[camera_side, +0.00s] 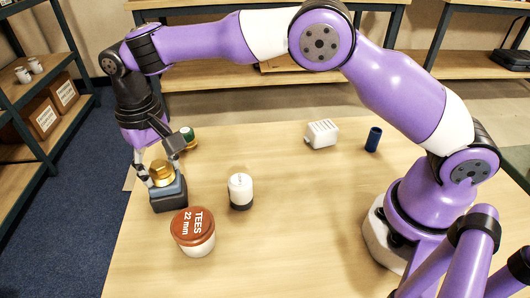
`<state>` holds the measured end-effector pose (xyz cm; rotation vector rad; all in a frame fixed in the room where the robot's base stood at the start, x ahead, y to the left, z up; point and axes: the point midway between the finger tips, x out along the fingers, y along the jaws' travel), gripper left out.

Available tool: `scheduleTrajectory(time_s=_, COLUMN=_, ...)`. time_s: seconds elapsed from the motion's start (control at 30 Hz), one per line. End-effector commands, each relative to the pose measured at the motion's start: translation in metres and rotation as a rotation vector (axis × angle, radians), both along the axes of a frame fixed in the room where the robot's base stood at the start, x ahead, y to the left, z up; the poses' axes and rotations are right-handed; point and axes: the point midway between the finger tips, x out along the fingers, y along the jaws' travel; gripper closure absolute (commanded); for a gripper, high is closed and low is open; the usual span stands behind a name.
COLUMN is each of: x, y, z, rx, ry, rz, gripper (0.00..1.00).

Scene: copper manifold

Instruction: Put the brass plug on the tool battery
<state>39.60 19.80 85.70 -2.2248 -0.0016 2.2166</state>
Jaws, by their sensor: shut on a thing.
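The brass plug (162,172) is gold-coloured, with a narrower top and a wider body. It is between the fingers of my gripper (160,177), which points down at the left of the table and is shut on it. The tool battery (169,197) is a dark block, blue-grey above and black below, standing on the table directly under the plug. The plug appears upright over the battery's top. I cannot tell whether its underside touches the battery, as the fingers and the angle hide the contact.
A tub with a brown lid marked "TEES 22 mm" (193,231) stands close in front of the battery. A white-and-black cylinder (240,191) is to the right. A green-and-brass piece (188,138), a white slotted block (321,134) and a dark blue tube (373,139) stand farther back.

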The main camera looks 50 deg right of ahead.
Motion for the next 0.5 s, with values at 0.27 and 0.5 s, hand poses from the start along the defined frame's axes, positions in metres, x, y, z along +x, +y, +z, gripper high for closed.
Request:
scheduleTrajectory(time_s=0.27, x=-0.0002, y=0.0000, z=-0.0020, rx=0.000, ry=0.001, rz=0.000, gripper=0.16)
scheduleTrajectory(time_s=0.5, x=-0.0001, y=0.0000, z=-0.0011, rx=0.000, ry=0.000, rz=0.000, gripper=0.16)
